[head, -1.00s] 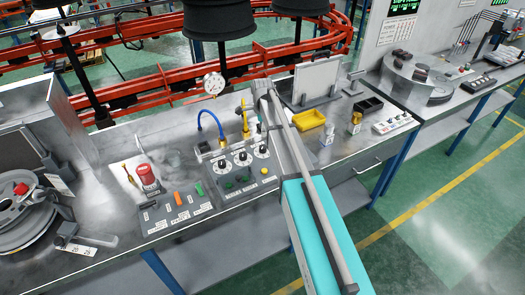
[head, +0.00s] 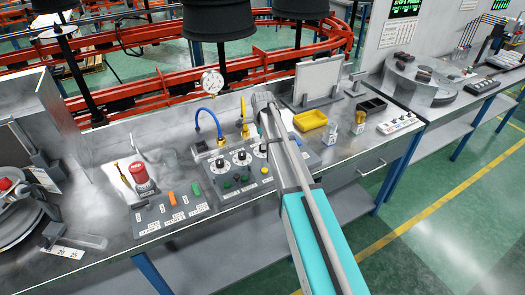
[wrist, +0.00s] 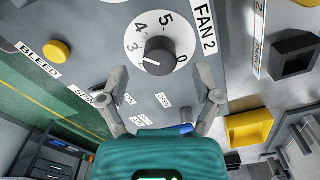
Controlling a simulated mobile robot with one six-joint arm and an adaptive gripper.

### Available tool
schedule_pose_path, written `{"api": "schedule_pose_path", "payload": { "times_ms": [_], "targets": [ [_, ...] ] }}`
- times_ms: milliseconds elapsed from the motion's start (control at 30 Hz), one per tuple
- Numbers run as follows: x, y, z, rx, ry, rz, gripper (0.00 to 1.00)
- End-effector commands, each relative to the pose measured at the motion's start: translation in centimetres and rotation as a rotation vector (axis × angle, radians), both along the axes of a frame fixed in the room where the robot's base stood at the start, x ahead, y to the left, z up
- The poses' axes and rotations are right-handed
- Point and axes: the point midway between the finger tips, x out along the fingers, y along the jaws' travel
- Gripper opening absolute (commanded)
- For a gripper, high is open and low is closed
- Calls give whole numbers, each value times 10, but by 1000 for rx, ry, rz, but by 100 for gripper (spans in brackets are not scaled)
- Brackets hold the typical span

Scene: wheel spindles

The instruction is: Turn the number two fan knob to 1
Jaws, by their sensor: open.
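In the wrist view, the black FAN 2 knob (wrist: 158,52) sits on a white numbered dial (wrist: 150,22), beside the label FAN 2 (wrist: 203,22). A pale line shows on the knob's lower-left side; 0, 3, 4 and 5 are readable, while the lower scale is hidden or unclear. My gripper (wrist: 166,90) is open, its two fingers apart on either side below the knob, with nothing between them and not visibly touching it. In the head view, the control panel (head: 222,192) carries dials with black knobs; my arm covers its right part and my gripper is hidden.
A yellow button (wrist: 56,51) is left of the dial. A blue hose (head: 208,116) and yellow fitting (head: 244,128) rise behind the panel. Bare bench (head: 345,153) lies right of my arm.

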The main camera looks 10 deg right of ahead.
Motion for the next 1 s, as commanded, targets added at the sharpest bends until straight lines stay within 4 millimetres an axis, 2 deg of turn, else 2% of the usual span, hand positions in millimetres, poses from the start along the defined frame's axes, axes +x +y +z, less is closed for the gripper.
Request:
{"api": "schedule_pose_path", "payload": {
  "times_ms": [33, 300, 800, 833, 1000],
  "targets": [
    [0, 0, -8, 0, 0, 0, 82],
    [0, 0, -23, 0, 0, 0, 82],
    [0, 0, -26, 0, 0, 0, 82],
    [0, 0, -26, 0, 0, 0, 80],
    [0, 0, -26, 0, 0, 0, 49]
  ]
}}
